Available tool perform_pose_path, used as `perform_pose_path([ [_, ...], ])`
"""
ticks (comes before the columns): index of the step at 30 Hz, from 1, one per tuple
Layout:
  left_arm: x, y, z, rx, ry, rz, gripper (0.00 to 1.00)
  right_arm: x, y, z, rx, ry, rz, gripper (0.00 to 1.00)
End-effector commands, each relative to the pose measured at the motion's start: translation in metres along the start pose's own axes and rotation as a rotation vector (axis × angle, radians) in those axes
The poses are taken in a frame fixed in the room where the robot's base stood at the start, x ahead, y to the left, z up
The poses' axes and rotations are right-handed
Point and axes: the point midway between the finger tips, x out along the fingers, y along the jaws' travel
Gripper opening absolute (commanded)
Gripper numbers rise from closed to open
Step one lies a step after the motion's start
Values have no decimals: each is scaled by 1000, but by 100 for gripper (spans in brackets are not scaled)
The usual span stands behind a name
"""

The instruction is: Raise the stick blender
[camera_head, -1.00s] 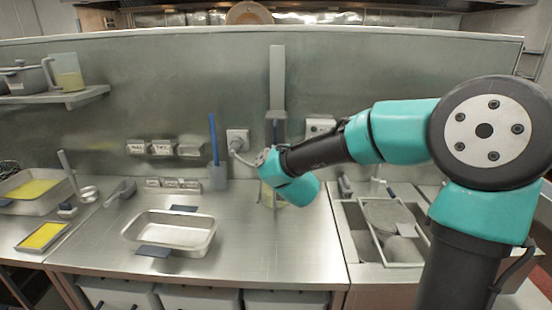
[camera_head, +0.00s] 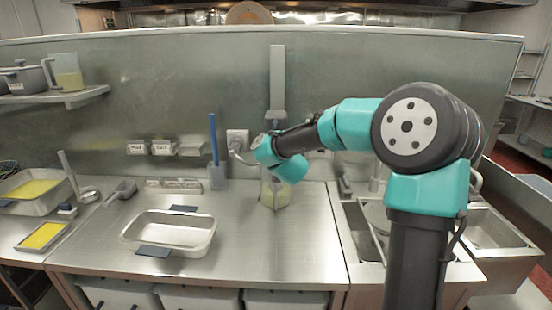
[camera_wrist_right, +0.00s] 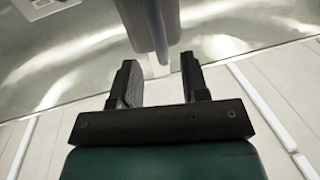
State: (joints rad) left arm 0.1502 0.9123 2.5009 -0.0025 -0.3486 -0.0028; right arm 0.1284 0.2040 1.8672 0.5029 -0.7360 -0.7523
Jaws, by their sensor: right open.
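The stick blender (camera_head: 277,117) seems to be the grey unit at the foot of the tall grey rail on the back wall. Its lower part is hidden behind my right arm. A clear jug (camera_head: 276,193) with yellowish contents stands below it on the counter. My right gripper (camera_wrist_right: 162,78) is open, with its two black fingers apart. A grey-blue upright shaft (camera_wrist_right: 150,25), likely part of the blender, shows ahead of the gap between the fingers. I cannot tell whether it is between them. In the head view my wrist hides the fingers. My left gripper is not in view.
A steel pan (camera_head: 172,233) stands on the counter at left. A blue-handled spatula (camera_head: 215,150) stands upright near a wall socket (camera_head: 238,140). A sink (camera_head: 490,228) lies at right.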

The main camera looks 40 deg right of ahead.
Motion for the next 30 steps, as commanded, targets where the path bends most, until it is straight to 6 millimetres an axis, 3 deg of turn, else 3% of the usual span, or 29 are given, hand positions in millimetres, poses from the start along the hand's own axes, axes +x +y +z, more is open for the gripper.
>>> perform_pose_path([
  [17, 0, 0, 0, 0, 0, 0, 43, 54, 0, 0, 0, 0, 2, 41],
  [30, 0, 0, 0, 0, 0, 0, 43, 57, 0, 0, 0, 0, 0, 41],
])
